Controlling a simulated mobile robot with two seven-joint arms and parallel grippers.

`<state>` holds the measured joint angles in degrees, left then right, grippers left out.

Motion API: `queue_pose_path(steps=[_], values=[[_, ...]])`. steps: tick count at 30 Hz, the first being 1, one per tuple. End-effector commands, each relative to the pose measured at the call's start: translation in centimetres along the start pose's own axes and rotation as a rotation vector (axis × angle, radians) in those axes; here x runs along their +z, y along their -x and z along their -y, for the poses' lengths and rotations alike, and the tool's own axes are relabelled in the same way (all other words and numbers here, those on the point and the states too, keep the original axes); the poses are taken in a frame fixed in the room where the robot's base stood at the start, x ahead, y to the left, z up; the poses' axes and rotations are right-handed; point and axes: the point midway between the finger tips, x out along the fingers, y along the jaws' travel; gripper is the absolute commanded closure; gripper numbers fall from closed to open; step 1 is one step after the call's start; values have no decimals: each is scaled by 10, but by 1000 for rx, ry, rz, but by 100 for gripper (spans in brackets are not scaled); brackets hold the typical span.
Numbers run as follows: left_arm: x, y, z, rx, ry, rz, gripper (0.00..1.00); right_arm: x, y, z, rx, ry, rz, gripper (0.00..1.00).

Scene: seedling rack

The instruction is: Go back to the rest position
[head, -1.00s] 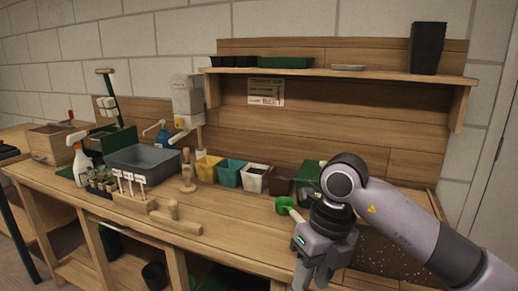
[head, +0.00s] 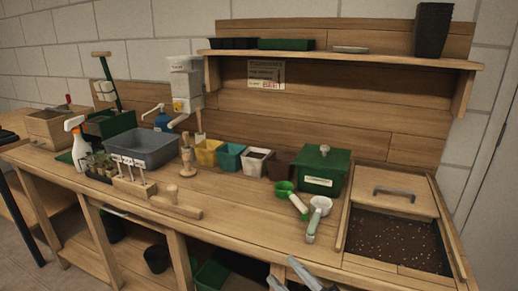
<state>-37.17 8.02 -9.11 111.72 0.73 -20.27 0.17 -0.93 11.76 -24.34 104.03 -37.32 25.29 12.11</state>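My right gripper (head: 284,273) shows only at the bottom edge of the head view, in front of the bench's front edge. Its two grey fingertips stand apart with nothing seen between them, so it looks open and empty. The rest of my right arm is out of the picture. My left gripper is not in view.
The wooden bench (head: 240,205) holds a green lidded box (head: 324,170), a green scoop (head: 290,198), a white-and-green scoop (head: 316,217), several small pots, a grey tub (head: 143,150) and a spray bottle (head: 77,145). A soil bin (head: 398,240) is at right. The front middle of the benchtop is clear.

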Motion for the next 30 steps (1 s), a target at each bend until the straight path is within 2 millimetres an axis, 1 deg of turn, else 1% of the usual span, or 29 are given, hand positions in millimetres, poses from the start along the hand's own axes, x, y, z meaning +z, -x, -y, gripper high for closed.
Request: queue_pose_path(steps=[1, 2, 3, 5, 6, 7, 8, 9, 11, 12, 15, 18, 21, 30], values=[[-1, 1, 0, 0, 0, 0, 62, 21, 21, 1, 54, -73, 121, 62], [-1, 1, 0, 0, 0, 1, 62, 33, 34, 2, 82, -112, 191, 62], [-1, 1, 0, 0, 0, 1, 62, 48, 52, 4, 117, -165, 286, 62], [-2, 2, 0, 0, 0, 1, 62, 70, 84, 10, 161, -243, 432, 62], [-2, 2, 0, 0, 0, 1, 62, 83, 106, 16, 186, -298, 529, 62], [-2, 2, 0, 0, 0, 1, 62, 92, 124, 22, 200, -336, 601, 62], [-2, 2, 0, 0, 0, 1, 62, 100, 142, 29, 213, -376, 672, 62], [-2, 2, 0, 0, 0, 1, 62, 107, 166, 38, 225, -427, 763, 62], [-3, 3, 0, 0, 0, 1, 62, 115, 200, 53, 237, -497, 887, 62], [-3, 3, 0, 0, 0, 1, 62, 118, 221, 62, 241, -539, 961, 62], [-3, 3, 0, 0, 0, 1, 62, 119, 262, 83, 243, -625, 1101, 62], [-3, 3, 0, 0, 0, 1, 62, 117, 285, 95, 240, -678, 1181, 62], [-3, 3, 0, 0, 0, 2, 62, 116, 294, 100, 237, -700, 1215, 62], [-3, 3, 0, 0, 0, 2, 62, 116, 295, 101, 237, -701, 1216, 62]])
